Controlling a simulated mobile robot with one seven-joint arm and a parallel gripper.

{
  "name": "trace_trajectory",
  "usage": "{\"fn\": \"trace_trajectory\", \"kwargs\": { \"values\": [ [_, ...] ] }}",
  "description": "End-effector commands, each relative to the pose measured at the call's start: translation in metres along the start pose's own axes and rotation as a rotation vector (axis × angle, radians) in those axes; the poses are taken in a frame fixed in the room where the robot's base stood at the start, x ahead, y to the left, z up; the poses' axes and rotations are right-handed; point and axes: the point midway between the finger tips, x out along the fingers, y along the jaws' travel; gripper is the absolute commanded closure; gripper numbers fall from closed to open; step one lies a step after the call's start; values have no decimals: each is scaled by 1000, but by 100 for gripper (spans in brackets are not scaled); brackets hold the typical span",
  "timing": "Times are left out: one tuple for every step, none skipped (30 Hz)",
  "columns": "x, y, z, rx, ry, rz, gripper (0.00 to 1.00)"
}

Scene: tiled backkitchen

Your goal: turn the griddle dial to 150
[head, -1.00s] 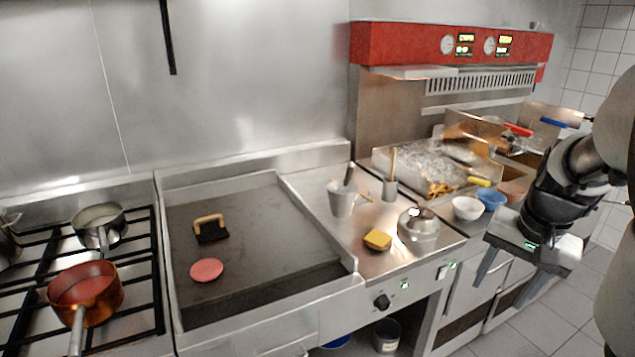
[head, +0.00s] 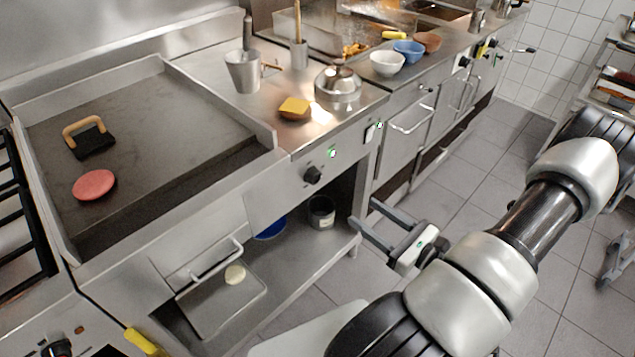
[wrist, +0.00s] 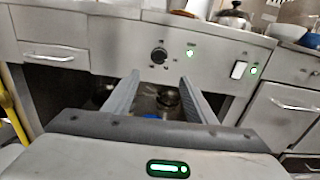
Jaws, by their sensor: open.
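The griddle dial (head: 312,175) is a black knob on the steel front panel, below the counter to the right of the griddle plate (head: 150,150). In the wrist view the dial (wrist: 159,56) sits above and between my fingers, with small marks around it that are too small to read. My gripper (head: 365,220) is open and empty, in front of the panel and lower than the dial, apart from it. It also shows in the wrist view (wrist: 160,88), with both fingers pointing toward the panel. A green light (head: 332,153) glows right of the dial.
A raw patty (head: 94,185) and a wooden-handled press (head: 90,138) lie on the griddle. An open shelf with a dark pot (head: 321,212) is under the dial. A drawer handle (head: 217,261) juts out at left.

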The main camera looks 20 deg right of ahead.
Motion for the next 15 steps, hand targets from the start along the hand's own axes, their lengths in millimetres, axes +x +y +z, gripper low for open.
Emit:
{"fn": "trace_trajectory", "kwargs": {
  "values": [
    [8, 1, 0, -1, -1, 5, 49],
    [13, 1, 0, -1, -1, 6, 49],
    [20, 2, 0, -1, -1, 8, 49],
    [27, 2, 0, -1, 0, 7, 49],
    [33, 2, 0, -2, 0, 9, 49],
    [42, 2, 0, -2, -1, 9, 49],
    [49, 2, 0, -2, 0, 9, 49],
    [55, 3, 0, -2, 1, 10, 49],
    [64, 2, -1, -3, 1, 9, 49],
    [71, 2, -1, -3, 0, 10, 49],
    [78, 3, 0, -3, 0, 10, 49],
    [86, 3, -1, -3, 1, 10, 49],
    [93, 2, -1, -4, 1, 9, 49],
    [100, 3, -1, -4, 0, 10, 49],
    [108, 3, -1, -3, 1, 10, 49]
  ]
}}
